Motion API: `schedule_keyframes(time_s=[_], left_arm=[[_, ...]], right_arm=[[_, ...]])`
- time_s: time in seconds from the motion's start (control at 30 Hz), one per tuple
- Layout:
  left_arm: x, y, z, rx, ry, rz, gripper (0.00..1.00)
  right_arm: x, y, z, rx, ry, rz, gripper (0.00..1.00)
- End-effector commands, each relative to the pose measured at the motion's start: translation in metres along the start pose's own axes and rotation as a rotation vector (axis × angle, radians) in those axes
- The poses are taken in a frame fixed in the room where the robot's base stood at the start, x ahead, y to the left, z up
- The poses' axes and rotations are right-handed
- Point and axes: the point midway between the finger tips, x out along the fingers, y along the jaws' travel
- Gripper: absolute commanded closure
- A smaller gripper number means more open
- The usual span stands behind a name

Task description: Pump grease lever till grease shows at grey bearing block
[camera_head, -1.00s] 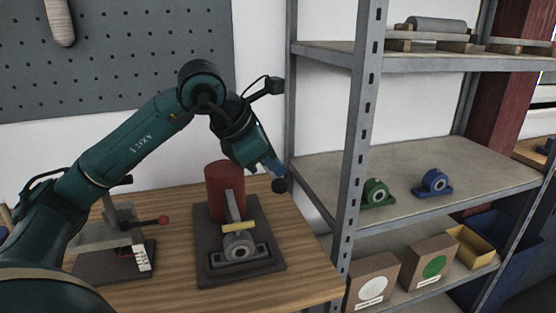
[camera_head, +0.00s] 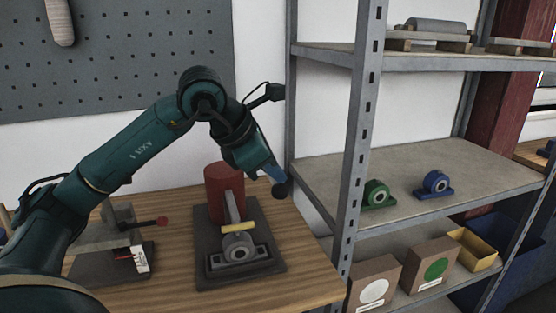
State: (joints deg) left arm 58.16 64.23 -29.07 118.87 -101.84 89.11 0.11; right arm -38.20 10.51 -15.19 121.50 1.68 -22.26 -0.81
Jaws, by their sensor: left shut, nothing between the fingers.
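The grey bearing block (camera_head: 238,250) sits on a dark base plate (camera_head: 267,215) on the bench, with a round bore facing me. A yellow strip (camera_head: 238,227) lies across its top; I cannot make out grease at this size. A red cylinder (camera_head: 224,183) stands behind it, with a grey bar (camera_head: 231,207) in front. My left gripper (camera_head: 271,174) is shut, pointing down to the right of the red cylinder. A dark ball knob (camera_head: 281,189) is at its tips, apparently touching; I cannot see what carries the knob. My right gripper is out of view.
A grey fixture with a red-knobbed lever (camera_head: 163,221) stands at left on the wooden bench (camera_head: 180,285). The metal shelf post (camera_head: 352,150) rises close to the right. The shelf holds a green bearing (camera_head: 376,194), a blue bearing (camera_head: 435,184) and boxes below.

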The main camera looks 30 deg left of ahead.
Motion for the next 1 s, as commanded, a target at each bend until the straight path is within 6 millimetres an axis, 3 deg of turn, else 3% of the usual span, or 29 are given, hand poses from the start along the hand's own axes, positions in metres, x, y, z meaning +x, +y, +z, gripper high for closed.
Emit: schedule_keyframes(time_s=[0.03,1.0], left_arm=[[0.002,-0.0014,-0.0015,0.001,0.003,-0.003,1.0],[0.0084,-0.0063,-0.0062,0.001,0.003,-0.003,1.0]], right_arm=[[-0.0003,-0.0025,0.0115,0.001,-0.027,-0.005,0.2],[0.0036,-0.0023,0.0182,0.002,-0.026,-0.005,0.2]])
